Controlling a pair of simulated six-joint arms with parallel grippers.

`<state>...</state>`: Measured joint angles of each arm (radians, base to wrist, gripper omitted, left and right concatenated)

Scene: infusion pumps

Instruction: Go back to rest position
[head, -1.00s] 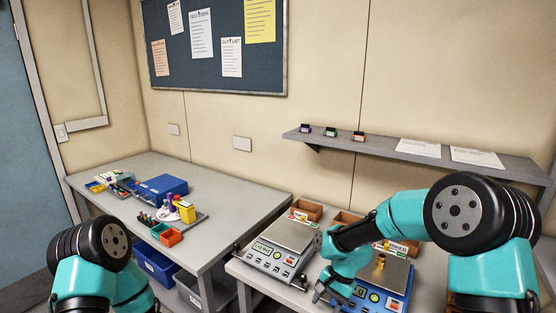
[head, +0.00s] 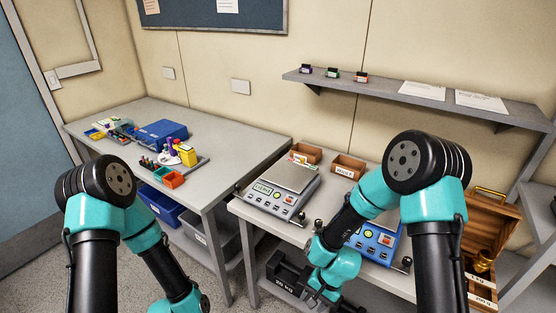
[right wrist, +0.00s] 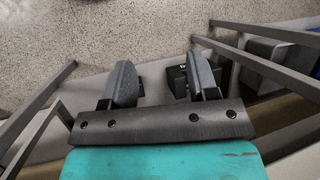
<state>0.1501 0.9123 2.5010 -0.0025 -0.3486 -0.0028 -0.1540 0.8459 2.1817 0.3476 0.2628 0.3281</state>
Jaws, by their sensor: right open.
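My right arm (head: 345,222) reaches down in front of the right bench in the head view, bent at the elbow. My right gripper (right wrist: 164,75) is open and empty in the right wrist view, pointing down past the bench toward the floor. In the head view its fingers are hard to make out against dark things below. My left arm (head: 145,235) hangs down at the left, in front of the left table. Its gripper is below the picture.
A grey scale (head: 283,190) and a blue scale (head: 378,240) stand on the right bench. A black weight marked 20 kg (head: 283,282) sits low, close to my right gripper. A wooden weight box (head: 490,215) stands at right.

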